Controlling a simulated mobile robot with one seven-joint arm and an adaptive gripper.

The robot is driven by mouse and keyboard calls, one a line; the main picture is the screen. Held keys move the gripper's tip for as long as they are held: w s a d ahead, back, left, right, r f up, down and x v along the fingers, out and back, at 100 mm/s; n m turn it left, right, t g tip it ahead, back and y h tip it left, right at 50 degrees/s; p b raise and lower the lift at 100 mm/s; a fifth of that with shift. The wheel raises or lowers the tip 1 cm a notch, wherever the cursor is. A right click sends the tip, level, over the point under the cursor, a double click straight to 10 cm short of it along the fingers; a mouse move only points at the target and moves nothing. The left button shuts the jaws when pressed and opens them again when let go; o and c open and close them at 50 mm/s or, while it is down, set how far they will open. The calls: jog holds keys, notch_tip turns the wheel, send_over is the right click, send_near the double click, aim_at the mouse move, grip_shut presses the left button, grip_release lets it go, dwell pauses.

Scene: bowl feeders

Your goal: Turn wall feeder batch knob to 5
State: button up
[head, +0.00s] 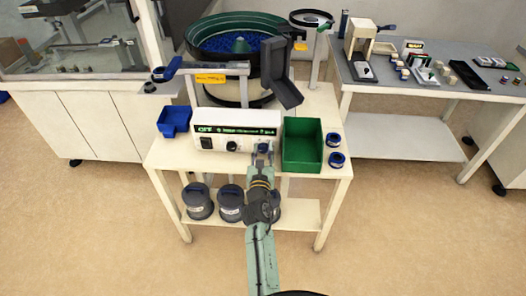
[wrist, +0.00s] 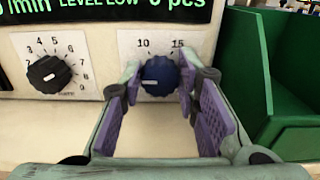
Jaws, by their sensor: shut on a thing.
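The wall feeder's white control box (head: 207,125) has a black display strip and a row of controls on its front. In the wrist view a blue knob (wrist: 160,78) sits on a white scale with 10 and 15 visible above it. Its white pointer mark points left; the scale there is hidden by my finger. My gripper (wrist: 160,82) has its fingertips on both sides of the blue knob and is shut on it. In the head view my gripper (head: 262,155) reaches the right part of the box front.
A black knob (wrist: 49,74) with its own numbered scale is left of the blue one. A green bin (head: 303,145) stands close on the right, a blue bin (head: 174,121) on the left. Blue rolls (head: 336,159) lie at the table's right edge.

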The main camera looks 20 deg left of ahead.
jog(key=o, duration=1.2)
jog(key=shift+c, duration=0.2)
jog(key=shift+s, duration=0.1)
jog(key=v, duration=0.7)
jog(key=shift+s, duration=0.2)
jog(key=shift+d, duration=0.1)
